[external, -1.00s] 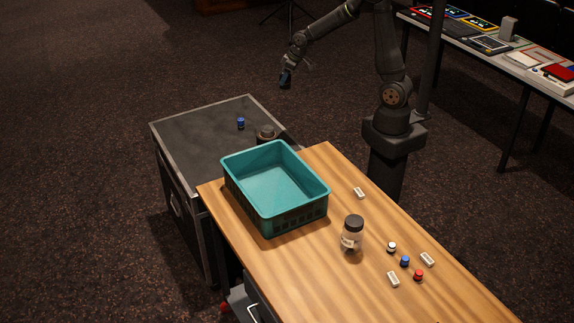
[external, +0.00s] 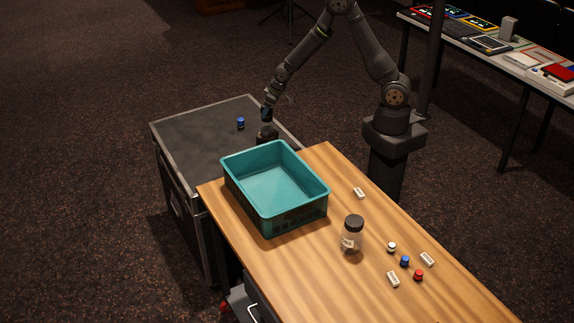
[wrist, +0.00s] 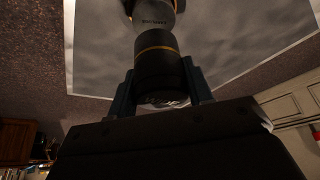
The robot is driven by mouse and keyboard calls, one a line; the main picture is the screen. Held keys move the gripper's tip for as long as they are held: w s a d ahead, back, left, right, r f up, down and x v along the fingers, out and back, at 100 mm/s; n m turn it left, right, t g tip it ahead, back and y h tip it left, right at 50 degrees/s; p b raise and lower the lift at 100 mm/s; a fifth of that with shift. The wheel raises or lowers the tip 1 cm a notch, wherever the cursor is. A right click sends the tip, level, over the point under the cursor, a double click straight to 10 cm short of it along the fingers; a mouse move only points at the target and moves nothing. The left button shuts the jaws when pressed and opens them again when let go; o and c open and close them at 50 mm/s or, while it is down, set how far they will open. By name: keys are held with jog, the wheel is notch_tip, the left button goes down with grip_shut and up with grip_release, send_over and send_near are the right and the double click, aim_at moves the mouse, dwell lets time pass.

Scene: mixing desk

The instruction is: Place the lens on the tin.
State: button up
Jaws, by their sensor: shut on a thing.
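My gripper (external: 267,114) is shut on the lens, a black cylinder with a thin gold ring. The lens (wrist: 158,62) stands out between the two dark blue fingers in the wrist view. In the external view it is small and hard to tell from the fingers. The tin (external: 266,134), a short dark round container, sits on the grey case near the teal crate. My gripper is just above the tin in that view. Whether the lens touches the tin cannot be told. A grey, lettered round shape beyond the lens in the wrist view is cut off by the top edge.
The teal crate (external: 236,163) stands on the wooden table close to the tin. A blue cap (external: 240,123) is on the grey case (external: 190,140), which is otherwise clear. A jar (external: 352,236), small caps and white blocks lie farther off on the table.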

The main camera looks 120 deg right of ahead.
aim_at(267, 117)
jog(key=shift+w+f, duration=0.15)
jog(key=shift+f, duration=1.9)
jog(key=shift+f, duration=0.1)
jog(key=o, duration=1.2)
jog(key=v, duration=1.2)
jog(key=shift+x, duration=6.05)
